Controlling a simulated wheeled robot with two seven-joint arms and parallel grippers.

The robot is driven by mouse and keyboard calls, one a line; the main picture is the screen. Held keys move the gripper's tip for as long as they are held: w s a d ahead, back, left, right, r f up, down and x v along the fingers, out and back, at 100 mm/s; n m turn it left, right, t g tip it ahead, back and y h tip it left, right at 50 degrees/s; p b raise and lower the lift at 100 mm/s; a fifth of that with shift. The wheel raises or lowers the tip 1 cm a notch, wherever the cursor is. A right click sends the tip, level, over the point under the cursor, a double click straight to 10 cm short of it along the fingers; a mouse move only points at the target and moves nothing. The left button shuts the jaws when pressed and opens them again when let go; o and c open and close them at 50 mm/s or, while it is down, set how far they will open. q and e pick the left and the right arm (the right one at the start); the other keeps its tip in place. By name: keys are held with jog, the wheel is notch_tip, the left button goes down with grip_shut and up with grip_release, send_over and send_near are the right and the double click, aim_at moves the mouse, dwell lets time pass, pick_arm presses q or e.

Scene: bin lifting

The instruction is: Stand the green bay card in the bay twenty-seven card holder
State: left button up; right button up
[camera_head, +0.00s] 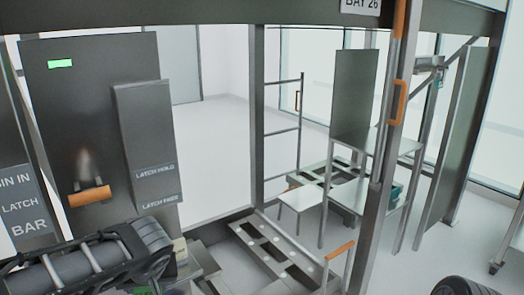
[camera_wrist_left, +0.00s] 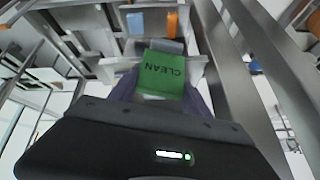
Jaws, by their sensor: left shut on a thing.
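The green bay card (camera_wrist_left: 163,72) shows in the left wrist view with the word CLEAN upside down on it. My left gripper (camera_wrist_left: 162,92) is shut on the card, with a dark finger on each side of it. In the head view my left arm comes in at the bottom left, and its gripper end is mostly hidden. A grey and white fixture (camera_wrist_left: 166,46) lies just beyond the card's far edge; I cannot tell whether it is the bay twenty-seven card holder or whether the card touches it. My right gripper is not in view.
A dark panel (camera_head: 95,110) with an orange handle (camera_head: 90,196) stands left. A LATCH plate (camera_head: 146,140) is beside it. A BAY 26 sign (camera_head: 361,5) hangs on the top beam. A post (camera_head: 385,130) with orange handles stands right. White floor (camera_head: 205,140) shows beyond the frame.

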pick_arm(q)
jog(key=w+d+f+m+t+h+p, duration=0.1)
jog(key=w+d+f+m+h+p, duration=0.1)
jog(key=d+f, duration=0.5)
jog(key=shift+w+f+m+p, duration=0.6)
jog(key=shift+w+f+m, duration=0.4)
jog(key=shift+w, duration=0.3)
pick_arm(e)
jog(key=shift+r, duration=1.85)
pick_arm(q)
jog(key=r, duration=0.5)
jog(key=shift+w+r, duration=0.1)
jog(key=shift+w, duration=0.2)
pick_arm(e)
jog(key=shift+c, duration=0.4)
